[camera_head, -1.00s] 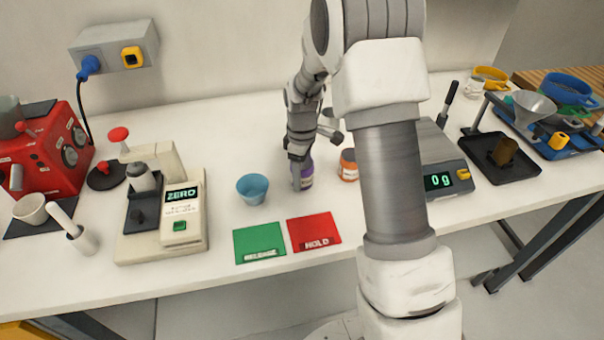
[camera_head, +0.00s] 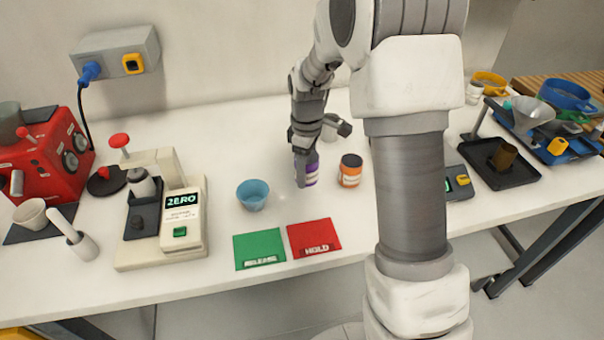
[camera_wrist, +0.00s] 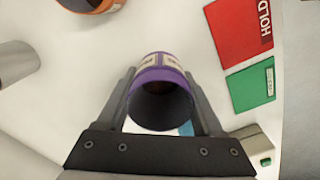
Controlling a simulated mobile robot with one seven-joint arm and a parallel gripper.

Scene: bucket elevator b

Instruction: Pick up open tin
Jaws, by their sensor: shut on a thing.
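The open tin is purple with a pale label. It shows in the head view (camera_head: 311,170) and in the wrist view (camera_wrist: 160,68), where its dark open mouth faces the camera. My gripper (camera_head: 305,168) is shut on it, with one finger on each side in the wrist view (camera_wrist: 163,100). The tin appears upright and a little above the white table, though the exact gap is hard to tell.
A blue cup (camera_head: 252,195) stands to the left. Green RELEASE (camera_head: 259,249) and red HOLD (camera_head: 314,237) mats lie in front. A white machine (camera_head: 165,225) stands further left.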

